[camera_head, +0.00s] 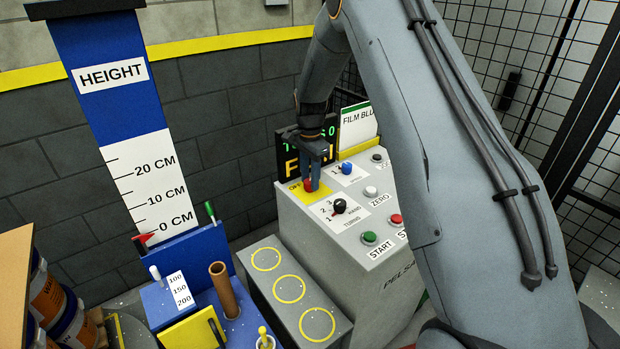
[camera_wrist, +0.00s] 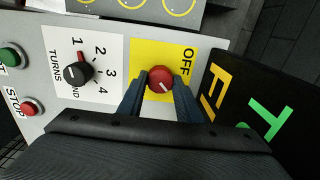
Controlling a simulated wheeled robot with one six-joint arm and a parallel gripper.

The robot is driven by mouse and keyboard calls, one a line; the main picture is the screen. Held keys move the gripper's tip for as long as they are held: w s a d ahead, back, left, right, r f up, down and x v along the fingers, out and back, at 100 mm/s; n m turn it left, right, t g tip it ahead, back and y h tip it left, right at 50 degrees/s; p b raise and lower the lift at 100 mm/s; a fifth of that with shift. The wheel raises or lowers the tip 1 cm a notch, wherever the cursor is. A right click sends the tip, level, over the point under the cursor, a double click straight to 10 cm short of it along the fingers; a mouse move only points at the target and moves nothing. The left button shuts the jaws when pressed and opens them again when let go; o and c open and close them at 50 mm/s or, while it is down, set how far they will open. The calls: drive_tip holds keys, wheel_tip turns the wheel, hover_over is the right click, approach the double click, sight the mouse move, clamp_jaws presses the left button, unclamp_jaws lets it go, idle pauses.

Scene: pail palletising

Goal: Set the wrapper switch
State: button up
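A grey control box (camera_head: 340,230) carries the switches. A red rotary knob (camera_head: 308,185) sits on a yellow plate marked OFF; it also shows in the wrist view (camera_wrist: 160,79). The pale mark on the knob points down and right in the wrist view, not straight at OFF. My gripper (camera_head: 313,172) is over this knob, with its two fingers against the knob's sides in the wrist view (camera_wrist: 160,88). The rest of the yellow plate's lettering is hidden. A black TURNS knob (camera_head: 340,205) with numbers 1 to 4 is beside it, also in the wrist view (camera_wrist: 76,72).
Green START button (camera_head: 369,238), red button (camera_head: 396,220), blue knob (camera_head: 347,168) and white ZERO button (camera_head: 370,191) share the panel. A lettered display (camera_head: 285,160) stands right behind the red knob. A blue height stand (camera_head: 110,60) is at left; mesh fencing (camera_head: 530,80) is at right.

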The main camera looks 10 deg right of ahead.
drive_tip(key=shift+n+b, duration=0.3)
drive_tip(key=shift+n, duration=0.2)
drive_tip(key=shift+c, duration=0.3)
drive_tip(key=n+b, duration=0.1)
drive_tip(key=n, duration=0.2)
drive_tip(key=shift+n+b, duration=0.4)
drive_tip(key=n+b, duration=0.1)
drive_tip(key=n, duration=0.3)
drive_tip(key=shift+n+b, duration=0.3)
drive_tip(key=n+b, duration=0.1)
drive_tip(key=n, duration=0.7)
drive_tip(key=shift+b, duration=0.3)
drive_tip(key=shift+n, duration=0.5)
drive_tip(key=o, duration=1)
drive_tip(key=shift+o, duration=0.2)
